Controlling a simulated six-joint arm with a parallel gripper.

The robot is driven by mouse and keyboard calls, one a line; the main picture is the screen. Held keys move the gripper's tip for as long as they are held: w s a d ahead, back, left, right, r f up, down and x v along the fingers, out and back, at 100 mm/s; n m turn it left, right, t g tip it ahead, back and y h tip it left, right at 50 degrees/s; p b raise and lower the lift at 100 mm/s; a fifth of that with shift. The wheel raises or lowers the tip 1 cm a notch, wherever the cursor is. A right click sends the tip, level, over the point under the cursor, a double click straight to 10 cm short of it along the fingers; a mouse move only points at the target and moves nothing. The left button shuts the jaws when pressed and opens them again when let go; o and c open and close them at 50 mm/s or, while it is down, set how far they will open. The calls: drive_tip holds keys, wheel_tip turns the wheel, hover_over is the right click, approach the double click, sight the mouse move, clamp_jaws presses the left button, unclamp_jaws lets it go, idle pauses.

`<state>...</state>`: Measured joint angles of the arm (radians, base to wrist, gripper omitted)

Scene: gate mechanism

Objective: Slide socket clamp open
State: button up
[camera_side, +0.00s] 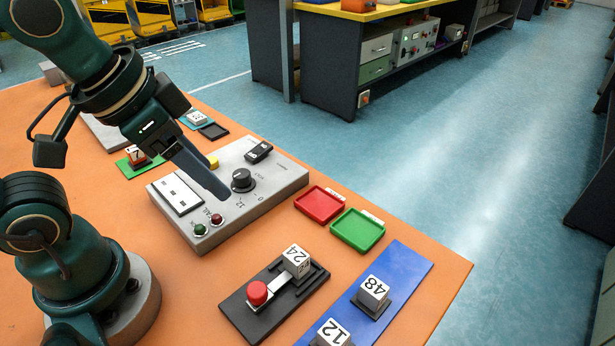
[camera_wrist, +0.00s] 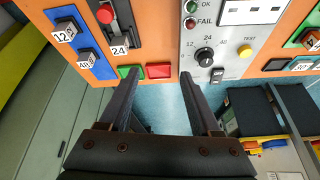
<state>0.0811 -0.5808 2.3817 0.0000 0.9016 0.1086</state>
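The socket clamp is a black base (camera_side: 238,315) with a red knob (camera_side: 257,293) on a light slide bar. A white cube marked 24 (camera_side: 296,261) sits at the far end of the bar. In the wrist view, the red knob (camera_wrist: 105,14) and the 24 cube (camera_wrist: 119,50) show at the top left. My gripper (camera_wrist: 160,73) is open and empty, with its two dark fingers apart. In the side view my gripper (camera_side: 222,192) is above the grey test box, up and left of the clamp, and apart from it.
The grey test box (camera_side: 275,183) has a dial, lamps and a yellow button. Red (camera_side: 319,205) and green (camera_side: 357,230) trays lie between box and table edge. A blue strip (camera_side: 408,264) holds cubes 48 (camera_side: 373,292) and 12 (camera_side: 331,334).

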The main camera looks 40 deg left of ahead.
drive_tip(key=w+d+f+m+g, duration=0.1)
drive_tip(key=d+f+m+g, duration=0.2)
drive_tip(key=d+m, duration=0.15)
drive_tip(key=m+g, duration=0.2)
hover_over(257, 289)
drive_tip(key=f, duration=0.4)
drive_tip(key=shift+w+a+f, duration=0.15)
drive_tip(key=shift+w+f, duration=0.15)
drive_tip(key=shift+f, duration=0.05)
drive_tip(key=shift+s+f, duration=0.3)
drive_tip(key=shift+f, duration=2.5)
clamp_jaws()
